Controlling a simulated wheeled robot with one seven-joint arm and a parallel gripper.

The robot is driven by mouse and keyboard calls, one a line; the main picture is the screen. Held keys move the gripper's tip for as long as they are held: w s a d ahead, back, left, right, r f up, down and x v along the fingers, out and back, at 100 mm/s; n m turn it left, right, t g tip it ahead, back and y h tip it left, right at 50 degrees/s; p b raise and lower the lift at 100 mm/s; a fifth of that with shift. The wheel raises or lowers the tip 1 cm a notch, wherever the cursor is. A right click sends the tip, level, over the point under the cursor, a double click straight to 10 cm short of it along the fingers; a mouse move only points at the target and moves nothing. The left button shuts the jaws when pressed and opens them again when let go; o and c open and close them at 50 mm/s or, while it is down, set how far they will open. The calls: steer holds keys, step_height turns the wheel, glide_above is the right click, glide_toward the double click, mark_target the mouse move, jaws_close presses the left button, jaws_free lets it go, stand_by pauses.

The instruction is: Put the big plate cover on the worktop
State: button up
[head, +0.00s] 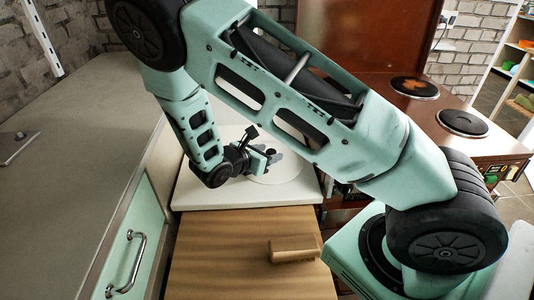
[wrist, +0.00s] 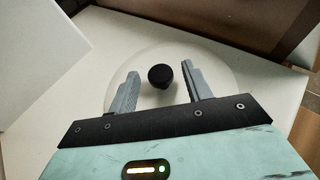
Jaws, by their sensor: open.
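The big plate cover (wrist: 160,52) shows in the wrist view as a pale, see-through round shape with a black knob (wrist: 160,76) at its middle. It rests on a white top (head: 240,195). In the head view the cover (head: 288,170) is partly hidden behind my arm. My gripper (wrist: 160,68) is open above the cover, one finger on each side of the knob in the wrist view. Gaps show between the knob and both fingers. In the head view my gripper (head: 272,154) is low over the white top.
A long grey worktop (head: 75,130) runs along the left, above a green front with a metal handle (head: 126,262). A wooden front with a block-like handle (head: 294,249) is below the white top. Round black hotplates (head: 463,122) are at right. The grey worktop is mostly clear.

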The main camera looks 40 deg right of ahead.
steer(key=v, duration=0.7)
steer(key=s+a+r+m+g+y, duration=0.1)
steer(key=s+a+r+m+y, duration=0.5)
steer(key=s+a, duration=0.3)
steer(key=s+a+r+m+g+y, duration=0.1)
steer(key=s+a+r+m+y, duration=0.5)
steer(key=s, duration=0.8)
steer(key=a+y, duration=0.2)
steer(key=a, duration=0.1)
steer(key=shift+r+m+g, duration=0.15)
steer(key=shift+m+g, duration=0.15)
steer(key=shift+s, duration=0.1)
step_height(320, 180, up, 7)
steer(key=p, duration=0.6)
steer(key=shift+p, duration=0.3)
